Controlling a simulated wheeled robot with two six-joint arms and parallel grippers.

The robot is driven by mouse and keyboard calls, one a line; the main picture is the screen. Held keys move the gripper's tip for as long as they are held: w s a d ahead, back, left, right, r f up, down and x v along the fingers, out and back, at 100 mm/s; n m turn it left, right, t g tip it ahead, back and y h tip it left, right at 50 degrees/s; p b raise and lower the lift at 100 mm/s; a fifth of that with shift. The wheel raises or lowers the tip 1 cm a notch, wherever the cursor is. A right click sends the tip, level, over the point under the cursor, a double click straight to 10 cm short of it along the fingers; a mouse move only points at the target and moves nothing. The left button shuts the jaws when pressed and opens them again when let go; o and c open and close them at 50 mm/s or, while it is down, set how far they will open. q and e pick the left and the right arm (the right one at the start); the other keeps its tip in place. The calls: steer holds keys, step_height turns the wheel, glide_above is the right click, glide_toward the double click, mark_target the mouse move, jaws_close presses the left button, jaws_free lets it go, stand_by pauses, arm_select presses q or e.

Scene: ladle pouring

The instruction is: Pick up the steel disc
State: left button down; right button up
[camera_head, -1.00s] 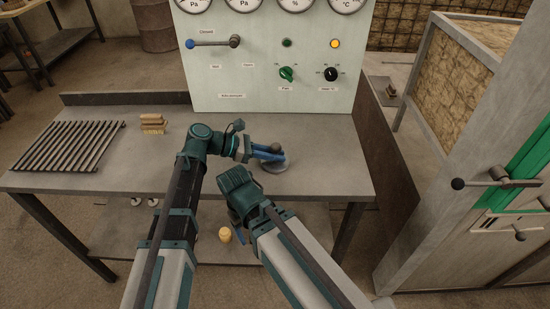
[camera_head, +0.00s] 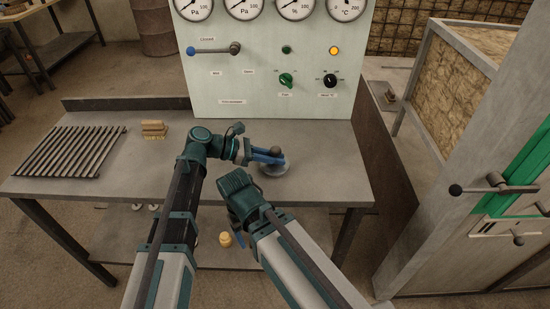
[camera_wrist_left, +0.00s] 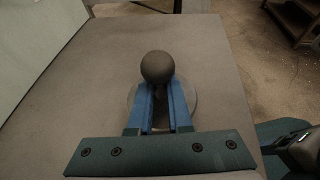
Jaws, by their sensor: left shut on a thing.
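The steel disc (camera_head: 275,170) is a flat, round, pale grey plate with a dark ball knob (camera_head: 276,151) on top. It is at the right part of the grey table, near the front edge. My left gripper (camera_head: 272,156) is shut on the knob's stem, just under the ball. In the left wrist view the blue fingers stand on both sides below the ball (camera_wrist_left: 157,67), and the disc's rim (camera_wrist_left: 190,100) shows around them. I cannot tell whether the disc touches the table. My right gripper (camera_head: 238,230) is low in front of the table edge, its jaws mostly hidden.
A slatted metal grate (camera_head: 68,150) and a brush-like wooden block (camera_head: 153,130) are on the table's left. A control panel (camera_head: 255,85) with gauges and knobs rises behind. A yellow object (camera_head: 226,239) is on the lower shelf. A levered cabinet (camera_head: 510,200) stands at right.

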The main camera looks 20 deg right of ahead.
mark_target(275, 147)
arm_select(q)
step_height(275, 147, up, 9)
steer(key=p, duration=0.8)
